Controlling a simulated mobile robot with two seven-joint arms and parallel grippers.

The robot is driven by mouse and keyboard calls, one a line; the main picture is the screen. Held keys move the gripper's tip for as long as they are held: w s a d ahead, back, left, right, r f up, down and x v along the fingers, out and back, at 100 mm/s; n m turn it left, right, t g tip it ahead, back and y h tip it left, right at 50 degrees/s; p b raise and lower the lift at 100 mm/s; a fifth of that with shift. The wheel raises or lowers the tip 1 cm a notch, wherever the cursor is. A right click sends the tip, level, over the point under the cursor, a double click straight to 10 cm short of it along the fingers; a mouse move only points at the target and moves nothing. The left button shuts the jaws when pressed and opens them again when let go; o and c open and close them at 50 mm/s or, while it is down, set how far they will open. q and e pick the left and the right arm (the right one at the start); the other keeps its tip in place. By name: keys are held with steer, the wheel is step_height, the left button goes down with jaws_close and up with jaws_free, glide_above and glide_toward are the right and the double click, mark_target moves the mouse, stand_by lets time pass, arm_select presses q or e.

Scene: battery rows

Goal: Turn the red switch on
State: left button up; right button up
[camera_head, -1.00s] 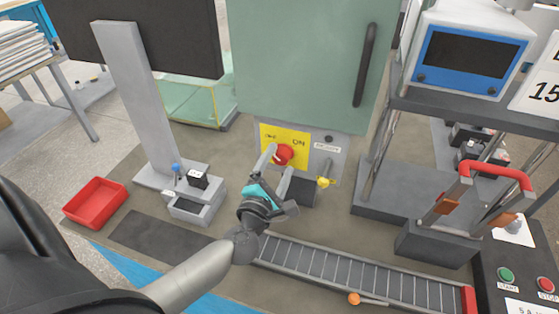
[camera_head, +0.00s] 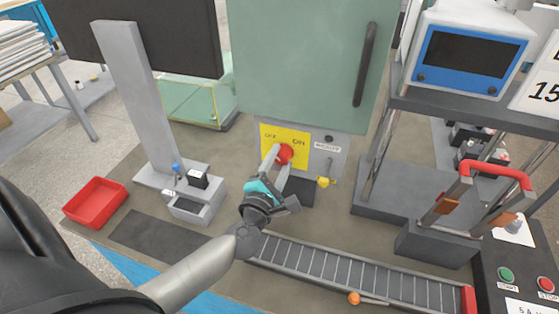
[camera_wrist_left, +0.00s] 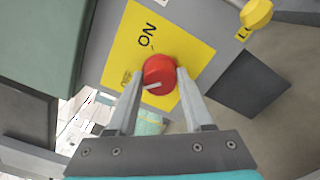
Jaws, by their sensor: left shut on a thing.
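The red switch (camera_head: 285,153) is a round knob on a yellow plate (camera_head: 265,129) marked OFF on the left and ON on the right, below a green cabinet door. My left gripper (camera_head: 281,159) is shut on the knob, one finger on each side. In the left wrist view the red knob (camera_wrist_left: 158,70) sits between the two fingertips (camera_wrist_left: 160,80). Its white mark points left, to the side of the small, blurred OFF label; the ON label is above the knob. The fingers hide part of the knob's edges. My right gripper is not in view.
A yellow-tipped lever (camera_head: 323,182) is just right of the plate. A dark block (camera_head: 300,192) stands below it. A roller conveyor (camera_head: 350,270) runs beneath my left arm. A grey box (camera_head: 192,207) and a red bin (camera_head: 95,203) stand to the left.

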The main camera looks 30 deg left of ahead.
arm_select(q)
jaws_close()
steer(key=m+p, duration=0.3)
steer(key=shift+r, duration=0.1)
steer(key=m+p, duration=0.3)
steer(key=m, duration=0.2)
steer(key=m+p, duration=0.3)
steer(key=m, duration=0.2)
steer(key=m+p, duration=0.1)
steer(key=m, duration=0.1)
steer(key=m+p, duration=0.1)
steer(key=m, duration=0.1)
steer(key=shift+f+m, duration=0.2)
steer(key=shift+m, duration=0.4)
